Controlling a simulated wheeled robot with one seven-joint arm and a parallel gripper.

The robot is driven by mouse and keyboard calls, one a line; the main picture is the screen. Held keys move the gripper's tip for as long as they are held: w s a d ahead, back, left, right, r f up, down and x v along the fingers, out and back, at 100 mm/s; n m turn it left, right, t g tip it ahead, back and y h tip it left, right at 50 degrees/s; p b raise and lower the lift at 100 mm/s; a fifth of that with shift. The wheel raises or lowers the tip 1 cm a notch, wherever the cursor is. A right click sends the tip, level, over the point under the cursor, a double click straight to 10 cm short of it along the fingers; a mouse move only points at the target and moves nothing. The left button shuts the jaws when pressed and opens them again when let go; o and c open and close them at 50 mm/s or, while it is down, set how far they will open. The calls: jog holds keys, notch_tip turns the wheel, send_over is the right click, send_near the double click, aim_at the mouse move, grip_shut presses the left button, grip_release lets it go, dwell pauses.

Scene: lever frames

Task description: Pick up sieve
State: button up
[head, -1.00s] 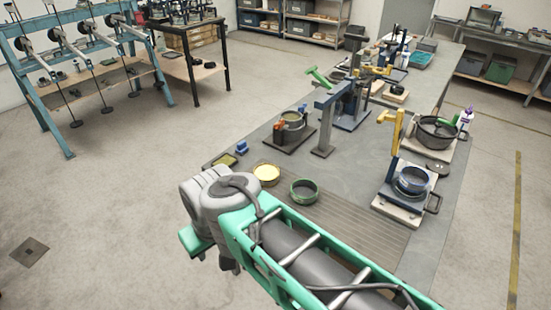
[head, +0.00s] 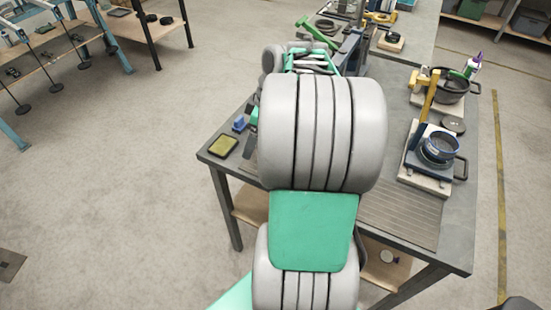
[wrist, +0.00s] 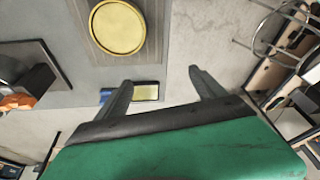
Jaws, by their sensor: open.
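A round, shallow sieve (wrist: 118,27) with a yellow rim and yellow inside lies on the ribbed mat at the top of the wrist view. My gripper (wrist: 160,77) is open and empty, with its two dark fingers spread below and to the right of this sieve, apart from it. In the head view my arm hides the yellow sieve and most of my gripper. Another sieve, a blue-rimmed one (head: 439,148), sits on a stand at the right of the bench.
A yellow-topped pad (head: 223,146) and a small blue block (head: 240,122) lie by the bench's left edge. A yellow upright lever (head: 424,108) and a dark pot (head: 450,84) stand at the right. The ribbed mat (head: 400,217) is bare at its front right.

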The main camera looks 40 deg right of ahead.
jog(key=o, duration=0.4)
jog(key=s+d+f, duration=0.1)
jog(key=d, duration=0.2)
jog(key=s+d+f+n, duration=0.1)
jog(key=d, duration=0.1)
jog(key=s+d+f+n, duration=0.1)
jog(key=d, duration=0.2)
jog(key=shift+s+d+t+y, duration=0.3)
jog(key=shift+s+d+y, duration=0.05)
jog(key=shift+y, duration=0.05)
jog(key=x, duration=0.7)
jog(key=shift+w+d+f+p, duration=0.1)
jog(key=shift+f+p, duration=0.2)
jog(key=shift+p, duration=0.1)
jog(key=shift+c, duration=0.2)
jog(key=c, duration=1.4)
